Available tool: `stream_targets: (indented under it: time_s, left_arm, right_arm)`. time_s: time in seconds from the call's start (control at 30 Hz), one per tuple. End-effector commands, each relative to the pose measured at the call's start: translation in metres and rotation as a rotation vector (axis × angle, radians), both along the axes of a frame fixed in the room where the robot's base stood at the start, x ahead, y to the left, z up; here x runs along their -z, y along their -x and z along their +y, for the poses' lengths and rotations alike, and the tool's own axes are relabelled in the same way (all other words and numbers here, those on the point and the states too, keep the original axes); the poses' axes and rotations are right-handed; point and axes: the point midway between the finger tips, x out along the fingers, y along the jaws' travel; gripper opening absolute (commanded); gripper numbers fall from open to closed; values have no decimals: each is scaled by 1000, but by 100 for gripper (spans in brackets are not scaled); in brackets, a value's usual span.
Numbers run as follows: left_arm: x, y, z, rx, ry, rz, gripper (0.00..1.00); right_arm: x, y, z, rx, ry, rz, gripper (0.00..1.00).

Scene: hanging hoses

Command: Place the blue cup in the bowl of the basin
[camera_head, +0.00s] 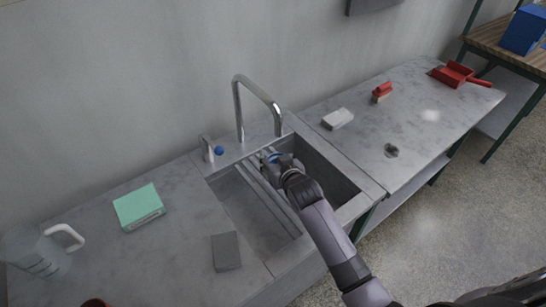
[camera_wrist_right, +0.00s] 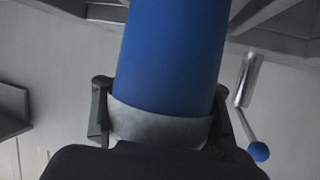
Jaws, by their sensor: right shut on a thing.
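The blue cup (camera_wrist_right: 172,50) fills the upper middle of the right wrist view, with a grey band near the gripper. My right gripper (camera_wrist_right: 160,112) is shut on it, one finger on each side. I cannot tell whether the cup touches the basin. My left gripper is not in view.
A chrome tap (camera_head: 238,105) and a blue-knobbed lever (camera_head: 208,148) stand behind the basin. A green box (camera_head: 138,207), a clear jug (camera_head: 40,253) and a grey block (camera_head: 226,251) are at left. A white block (camera_head: 338,119), red brush (camera_head: 382,90) and red dustpan (camera_head: 455,75) are at right.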

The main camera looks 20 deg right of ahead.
Motion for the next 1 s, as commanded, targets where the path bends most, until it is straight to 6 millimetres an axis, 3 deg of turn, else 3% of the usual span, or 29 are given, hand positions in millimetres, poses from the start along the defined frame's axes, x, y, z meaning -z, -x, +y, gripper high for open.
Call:
stream_targets:
  time_s: [0.57,0.6,1.0]
  left_arm:
    - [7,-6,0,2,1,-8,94]
    - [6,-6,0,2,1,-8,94]
    - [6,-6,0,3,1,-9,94]
  right_arm:
    - [12,0,0,0,0,1,0]
    - [12,0,0,0,0,1,42]
    - [11,0,0,0,0,1,68]
